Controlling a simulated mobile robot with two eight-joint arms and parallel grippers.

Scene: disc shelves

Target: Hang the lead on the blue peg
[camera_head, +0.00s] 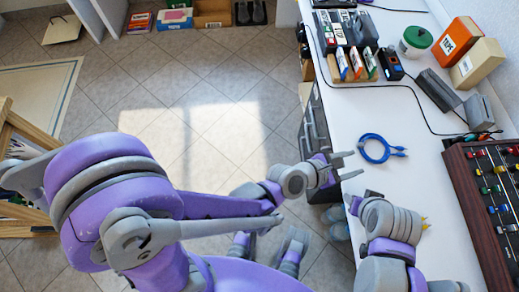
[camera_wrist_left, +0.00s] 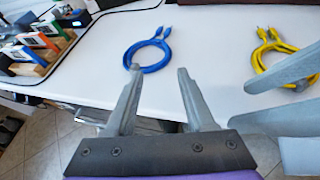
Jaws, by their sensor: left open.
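A coiled blue lead (camera_head: 376,149) lies flat on the white worktop. In the left wrist view the blue lead (camera_wrist_left: 148,57) lies just beyond the fingertips. My left gripper (camera_head: 347,164) is open and empty, left of the lead and apart from it; its spread fingers also show in the wrist view (camera_wrist_left: 158,72). My right gripper (camera_head: 364,199) is nearer, with its fingers apart. A yellow lead (camera_wrist_left: 268,55) lies right of the blue one; in the head view only its yellow tips (camera_head: 425,223) show past my right arm. I cannot make out the blue peg for certain.
A wood-sided panel with coloured knobs (camera_head: 484,180) stands at the right. A black cable crosses the worktop (camera_head: 390,112). Boxes, including an orange one (camera_head: 456,40), and a green-lidded tub (camera_head: 416,41) stand at the back. The worktop around the blue lead is clear.

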